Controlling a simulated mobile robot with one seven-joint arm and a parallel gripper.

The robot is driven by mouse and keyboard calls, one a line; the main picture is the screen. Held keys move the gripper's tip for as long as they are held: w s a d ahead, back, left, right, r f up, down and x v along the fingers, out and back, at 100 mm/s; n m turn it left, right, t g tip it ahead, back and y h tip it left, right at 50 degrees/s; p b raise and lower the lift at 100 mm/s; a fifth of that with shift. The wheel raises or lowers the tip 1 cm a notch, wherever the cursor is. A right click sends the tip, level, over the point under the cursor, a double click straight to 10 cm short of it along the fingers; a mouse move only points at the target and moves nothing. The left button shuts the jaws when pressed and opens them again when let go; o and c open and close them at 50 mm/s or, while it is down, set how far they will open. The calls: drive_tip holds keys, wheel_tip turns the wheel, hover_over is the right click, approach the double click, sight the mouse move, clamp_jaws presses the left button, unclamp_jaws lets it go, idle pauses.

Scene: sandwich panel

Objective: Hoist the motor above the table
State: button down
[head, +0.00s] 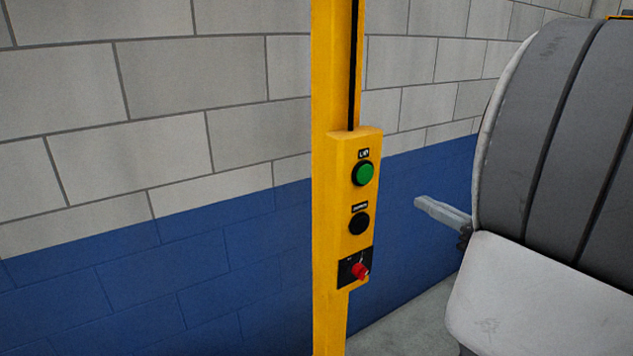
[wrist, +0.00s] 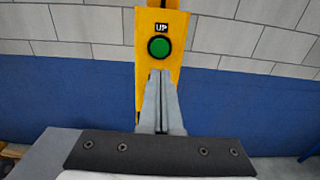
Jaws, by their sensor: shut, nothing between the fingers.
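A yellow control box (head: 357,205) is fixed to a yellow post (head: 328,80). It has a green button (head: 365,173) labelled UP, a black button (head: 359,222) below it, and a red switch (head: 360,271) at the bottom. In the head view my gripper (head: 422,203) is to the right of the box, pointing left. In the wrist view the green button (wrist: 159,47) shows just above the tips of my shut, empty gripper (wrist: 162,75), which hides the lower part of the box. The motor and the table cannot be made out in either view.
A block wall (head: 160,90), pale above and blue below, stands behind the post. A black cable (head: 353,60) runs up from the box. A strip of grey floor (head: 410,318) shows at the bottom. An orange-brown thing (wrist: 12,152) shows at the wrist view's left edge.

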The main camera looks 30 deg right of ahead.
drive_tip(key=p, duration=0.3)
approach(366, 174)
drive_tip(key=w, duration=0.5)
drive_tip(key=shift+w+a+r, duration=0.1)
drive_tip(key=shift+w+a, duration=0.1)
drive_tip(key=shift+w, duration=0.75)
